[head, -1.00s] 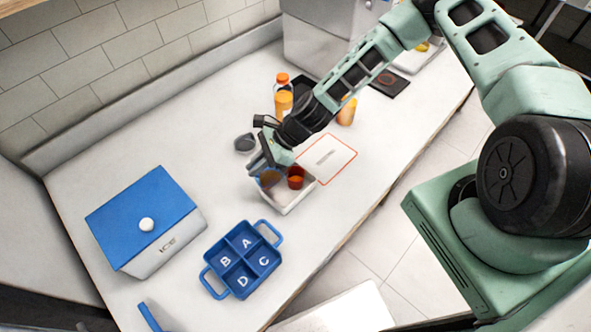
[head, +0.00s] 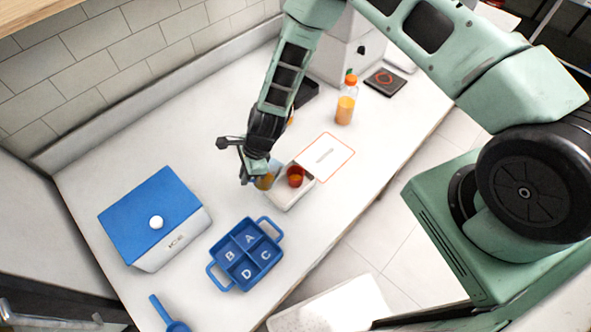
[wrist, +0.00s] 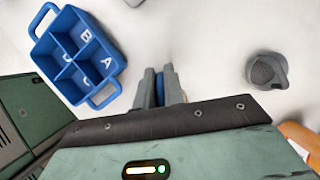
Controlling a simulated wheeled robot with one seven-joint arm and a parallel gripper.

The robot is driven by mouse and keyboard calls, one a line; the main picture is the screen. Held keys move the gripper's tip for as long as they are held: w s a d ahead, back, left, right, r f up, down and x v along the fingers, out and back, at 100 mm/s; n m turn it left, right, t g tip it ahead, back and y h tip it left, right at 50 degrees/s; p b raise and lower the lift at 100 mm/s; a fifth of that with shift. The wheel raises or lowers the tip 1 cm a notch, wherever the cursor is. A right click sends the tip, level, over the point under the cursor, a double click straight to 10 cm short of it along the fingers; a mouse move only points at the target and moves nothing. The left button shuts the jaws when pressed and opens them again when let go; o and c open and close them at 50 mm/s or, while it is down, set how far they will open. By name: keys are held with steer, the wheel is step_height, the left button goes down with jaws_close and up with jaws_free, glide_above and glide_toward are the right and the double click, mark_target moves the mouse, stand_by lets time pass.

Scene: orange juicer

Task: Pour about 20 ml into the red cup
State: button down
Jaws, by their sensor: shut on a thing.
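The red cup (head: 295,177) stands in a white tray (head: 288,203) near the front edge of the counter. My gripper (head: 250,175) is just left of the cup, at the tray's left side. It is shut on a small clear vessel (head: 266,182) with orange liquid in it. In the wrist view my gripper (wrist: 160,72) has its fingers closed around a blue part (wrist: 160,88), which looks like a handle. The fingers partly hide the vessel. I cannot tell how far it is tilted or whether liquid is flowing. The red cup's contents are unclear.
A blue compartment tray (head: 222,250) and a blue-lidded box (head: 150,215) stand left of the white tray. An orange-capped bottle (head: 345,105) stands behind, beyond a red-edged white sheet (head: 325,155). A grey ridged object (wrist: 267,72) lies on the counter in the wrist view.

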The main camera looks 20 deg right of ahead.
steer(key=shift+a+r+h+p, duration=0.1)
steer(key=shift+a+h+p, duration=0.2)
steer(key=shift+a+p, duration=0.1)
steer(key=shift+s+f, duration=0.1)
steer(key=shift+f, duration=0.15)
steer(key=f+h, duration=0.1)
steer(key=a+f+h, duration=0.1)
steer(key=a+h, duration=0.1)
steer(key=shift+w+f+h, duration=0.25)
steer(key=shift+f+h, duration=0.15)
steer(key=shift+a, duration=0.1)
